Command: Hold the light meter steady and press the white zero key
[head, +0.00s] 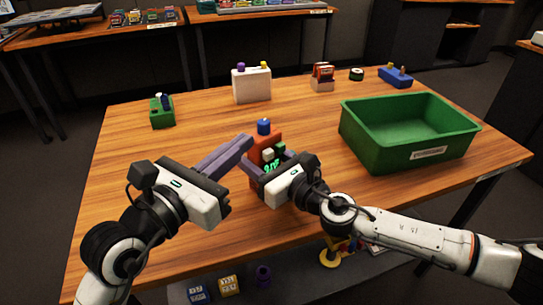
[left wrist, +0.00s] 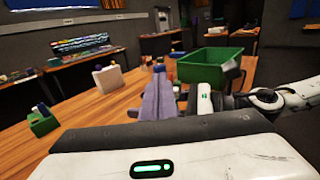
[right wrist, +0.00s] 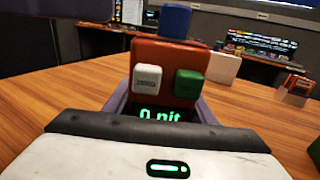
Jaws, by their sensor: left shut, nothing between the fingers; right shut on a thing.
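The light meter (head: 265,139) is a red-orange box with a blue knob (head: 264,126) on top, upright on the wooden table. In the right wrist view the meter (right wrist: 168,55) shows a white zero key (right wrist: 147,79), a green key (right wrist: 188,83) to its right and a lit display (right wrist: 160,115) reading "0 nit". My right gripper (head: 267,166) is shut on the meter, with a finger at each side. My left gripper (head: 246,141) is shut and empty, its purple fingertips close to the meter's upper left; contact with it cannot be told.
A green bin (head: 380,155) stands to the right on the table. Behind are a white box (head: 252,86), a red device (head: 322,76) and a blue device (head: 396,78). A green device (head: 161,113) sits at the left. The table's left and middle are mostly clear.

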